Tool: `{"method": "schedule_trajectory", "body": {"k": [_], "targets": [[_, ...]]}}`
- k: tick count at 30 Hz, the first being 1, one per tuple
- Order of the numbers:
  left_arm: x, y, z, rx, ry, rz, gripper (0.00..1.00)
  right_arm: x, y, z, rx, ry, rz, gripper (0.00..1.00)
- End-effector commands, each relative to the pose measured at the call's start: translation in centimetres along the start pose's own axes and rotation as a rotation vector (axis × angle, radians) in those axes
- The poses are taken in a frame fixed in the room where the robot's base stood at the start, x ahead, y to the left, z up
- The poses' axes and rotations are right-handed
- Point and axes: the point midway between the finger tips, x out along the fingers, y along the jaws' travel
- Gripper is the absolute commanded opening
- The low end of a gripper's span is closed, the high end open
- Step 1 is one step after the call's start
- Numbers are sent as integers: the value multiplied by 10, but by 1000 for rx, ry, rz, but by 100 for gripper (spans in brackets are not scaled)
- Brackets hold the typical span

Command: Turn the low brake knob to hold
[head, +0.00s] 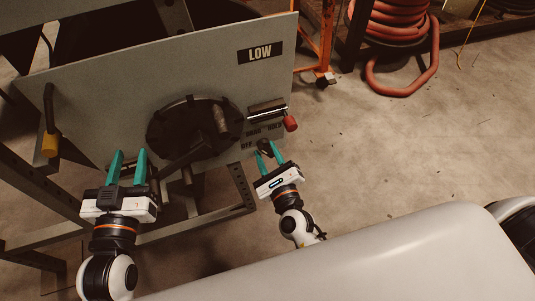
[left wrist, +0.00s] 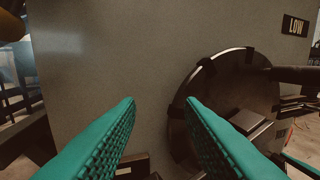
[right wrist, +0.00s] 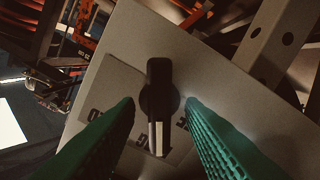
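The low brake knob (head: 264,147) is a small dark knob at the lower right of the grey panel (head: 90,85), under the LOW sign (head: 260,53). In the right wrist view, the knob (right wrist: 159,92) is a black bar with a white pointer line. The line lies over the middle label, whose visible letters look like the end of DRAG. My right gripper (head: 267,150) is open, its teal fingertips on either side of the knob with gaps visible. My left gripper (head: 128,157) is open and empty before the panel, left of the dark drum.
The dark round drum (head: 193,126) with a protruding handle is on the panel. A red-knobbed lever (head: 290,123) is just above the brake knob. A yellow-handled lever (head: 50,143) hangs at left. Red hose coils (head: 400,25) lie behind; floor at right is clear.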

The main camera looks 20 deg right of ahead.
Motion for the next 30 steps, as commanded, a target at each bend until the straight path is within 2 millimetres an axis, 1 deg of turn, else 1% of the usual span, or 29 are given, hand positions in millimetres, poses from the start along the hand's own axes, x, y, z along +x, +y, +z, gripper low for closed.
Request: {"method": "schedule_trajectory", "body": {"k": [8, 11, 12, 14, 23, 30], "targets": [[0, 0, 1, 0, -7, 0, 35, 2, 0, 0, 1, 0, 0, 35], [0, 0, 1, 0, -7, 0, 35, 2, 0, 0, 1, 0, 0, 21], [0, 0, 1, 0, -6, 0, 35, 2, 0, 0, 1, 0, 1, 14], [0, 0, 1, 0, -6, 0, 35, 2, 0, 0, 1, 0, 1, 6], [0, 0, 0, 0, 6, 0, 35, 2, 0, 0, 39, 0, 0, 6], [0, 1, -5, 0, 43, 2, 35, 1, 1, 0, 176, 0, -1, 6]]}}
